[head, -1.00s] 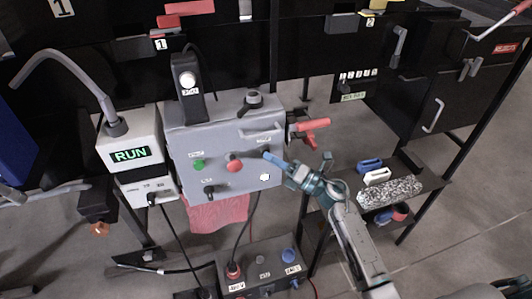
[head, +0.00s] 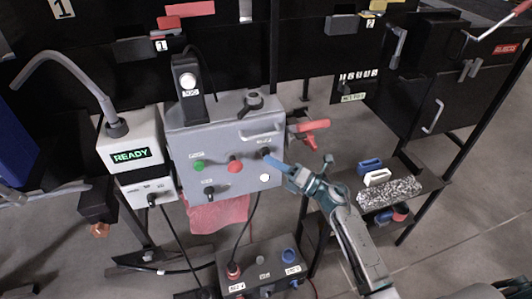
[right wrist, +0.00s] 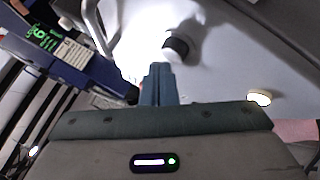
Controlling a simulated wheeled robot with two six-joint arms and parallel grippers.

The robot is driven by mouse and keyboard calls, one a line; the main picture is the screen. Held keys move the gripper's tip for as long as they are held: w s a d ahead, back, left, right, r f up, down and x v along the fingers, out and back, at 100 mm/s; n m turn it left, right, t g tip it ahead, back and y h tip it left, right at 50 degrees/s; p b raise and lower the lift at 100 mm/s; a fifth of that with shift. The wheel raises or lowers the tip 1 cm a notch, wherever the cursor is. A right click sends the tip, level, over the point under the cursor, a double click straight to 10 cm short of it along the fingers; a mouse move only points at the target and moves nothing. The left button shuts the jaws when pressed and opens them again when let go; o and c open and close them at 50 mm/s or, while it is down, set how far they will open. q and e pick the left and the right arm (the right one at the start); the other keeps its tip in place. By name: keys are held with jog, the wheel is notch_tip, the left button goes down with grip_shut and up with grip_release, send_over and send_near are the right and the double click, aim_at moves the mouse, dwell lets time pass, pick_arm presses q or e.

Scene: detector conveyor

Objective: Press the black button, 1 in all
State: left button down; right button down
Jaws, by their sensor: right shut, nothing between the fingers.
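The black button (head: 266,152) sits on the front of the grey control box (head: 225,181), at its upper right. My right gripper (head: 274,163) is shut and empty, with its blue fingertips just below and right of the button in the head view. In the right wrist view the black button (right wrist: 177,45) stands out from the pale panel, a little beyond and right of the shut fingertips (right wrist: 160,70). A small gap shows between them there. My left gripper is not in view.
A green button (head: 198,166), a red knob (head: 235,165), a black switch (head: 209,191) and a white button (head: 265,177) share the panel. A red-handled tool (head: 310,126) is at the box's right.

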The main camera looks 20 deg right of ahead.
jog(key=shift+s, duration=0.3)
jog(key=s+p, duration=0.1)
jog(key=s, duration=0.4)
jog(key=shift+d, duration=0.1)
dwell(0.8)
